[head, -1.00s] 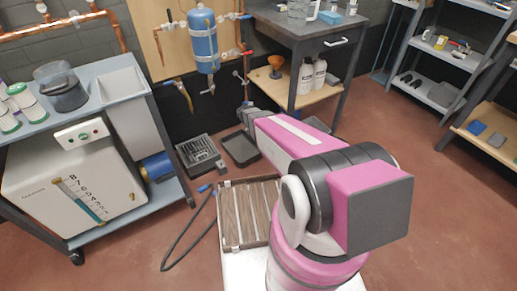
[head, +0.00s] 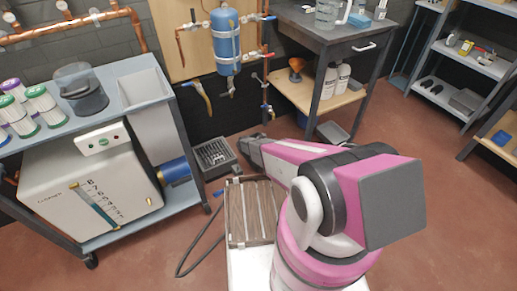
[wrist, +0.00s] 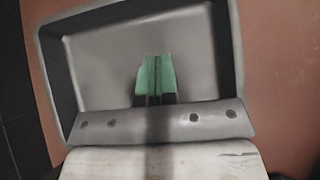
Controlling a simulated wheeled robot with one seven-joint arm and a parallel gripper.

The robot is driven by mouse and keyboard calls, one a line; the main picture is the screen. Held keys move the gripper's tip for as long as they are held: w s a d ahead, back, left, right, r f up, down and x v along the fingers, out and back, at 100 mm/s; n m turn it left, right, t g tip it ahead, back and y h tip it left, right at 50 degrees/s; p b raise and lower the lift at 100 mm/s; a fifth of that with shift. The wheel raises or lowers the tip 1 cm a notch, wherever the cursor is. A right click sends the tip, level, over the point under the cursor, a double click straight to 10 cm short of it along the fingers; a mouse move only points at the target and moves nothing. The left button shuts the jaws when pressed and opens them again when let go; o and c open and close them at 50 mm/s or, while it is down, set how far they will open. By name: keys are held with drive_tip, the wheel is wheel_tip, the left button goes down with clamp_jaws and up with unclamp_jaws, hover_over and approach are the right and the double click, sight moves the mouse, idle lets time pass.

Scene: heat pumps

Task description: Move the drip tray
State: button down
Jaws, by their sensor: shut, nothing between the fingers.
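A plain grey tray (wrist: 100,62) with raised walls fills most of the wrist view and appears empty; I take it for the drip tray. My gripper (wrist: 155,60) is shut and empty, its green fingertips together over the inside of the tray. I cannot tell whether they touch it. In the head view my gripper (head: 250,145) is low over the floor, right of a grated drain box (head: 213,155), and the tray under it is hidden there.
A dark grey tray-like thing (head: 332,132) lies on the floor by the workbench (head: 335,40). The blue cart (head: 155,85) bounds the left. Red floor (head: 430,165) is free at right.

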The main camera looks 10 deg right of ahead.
drive_tip(key=x, duration=0.5)
drive_tip(key=shift+d, duration=0.1)
drive_tip(key=shift+w+d+r, duration=0.1)
drive_tip(key=shift+w+d, duration=0.15)
drive_tip(key=shift+d, duration=0.25)
drive_tip(key=shift+w+d+r, duration=0.1)
drive_tip(key=shift+w+d, duration=0.1)
drive_tip(key=shift+d, duration=0.35)
drive_tip(key=shift+w+d, duration=0.3)
drive_tip(key=shift+d, duration=0.35)
drive_tip(key=w+d, duration=0.2)
drive_tip(key=d, duration=0.3)
drive_tip(key=w+d, duration=0.2)
drive_tip(key=d, duration=0.2)
drive_tip(key=w+d, duration=0.3)
drive_tip(key=d, duration=0.2)
drive_tip(key=shift+d+f, duration=0.1)
drive_tip(key=shift+d, duration=0.25)
